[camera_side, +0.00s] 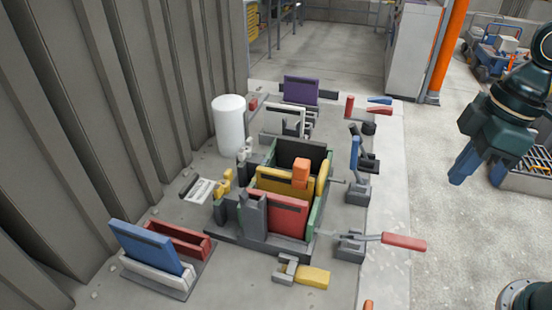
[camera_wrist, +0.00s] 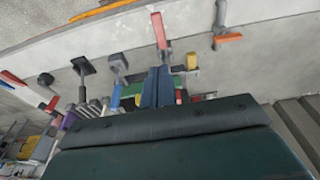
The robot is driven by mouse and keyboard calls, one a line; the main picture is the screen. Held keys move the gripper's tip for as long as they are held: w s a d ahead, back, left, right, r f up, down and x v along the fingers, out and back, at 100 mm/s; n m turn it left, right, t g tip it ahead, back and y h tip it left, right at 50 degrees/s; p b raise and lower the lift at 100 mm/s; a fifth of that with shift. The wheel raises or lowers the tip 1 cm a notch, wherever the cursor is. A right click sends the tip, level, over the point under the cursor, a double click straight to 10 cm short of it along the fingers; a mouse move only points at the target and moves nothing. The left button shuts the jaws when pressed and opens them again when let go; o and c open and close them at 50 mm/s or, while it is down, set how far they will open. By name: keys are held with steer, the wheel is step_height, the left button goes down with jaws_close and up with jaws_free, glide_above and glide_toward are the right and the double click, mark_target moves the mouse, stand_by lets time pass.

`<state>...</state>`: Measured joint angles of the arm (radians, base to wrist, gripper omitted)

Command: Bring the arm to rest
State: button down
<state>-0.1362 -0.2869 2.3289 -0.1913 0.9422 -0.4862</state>
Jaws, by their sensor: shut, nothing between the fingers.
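My gripper (camera_side: 466,165) hangs at the right of the side view, off the table and above the floor, well apart from the mould. Its blue fingers also show at the middle of the wrist view (camera_wrist: 157,86), close together with nothing seen between them. The panel mould (camera_side: 312,218) stands on the table with green sides, a red front panel (camera_side: 276,216) and a yellow panel (camera_side: 270,181) behind it. An orange block (camera_side: 301,173) sits at the top of the yellow panel.
A red-handled lever clamp (camera_side: 402,242) sticks out past the table's right edge, and a blue-handled clamp (camera_side: 355,155) stands upright behind it. A white cylinder (camera_side: 229,125) is at the back left. A rack with a blue panel (camera_side: 146,246) is front left. Floor right of the table is mostly clear.

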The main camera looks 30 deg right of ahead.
steer(key=shift+r, duration=0.1)
stand_by(0.3)
steer(key=s+d+r+m+t+h, duration=0.1)
steer(key=s+d+r+m+t, duration=0.2)
steer(key=s+d+m, duration=0.3)
steer(key=m+t, duration=0.1)
steer(key=m, duration=0.2)
steer(key=shift+d+r+h, duration=0.25)
steer(key=shift+d+h, duration=0.05)
steer(key=shift+d, duration=0.05)
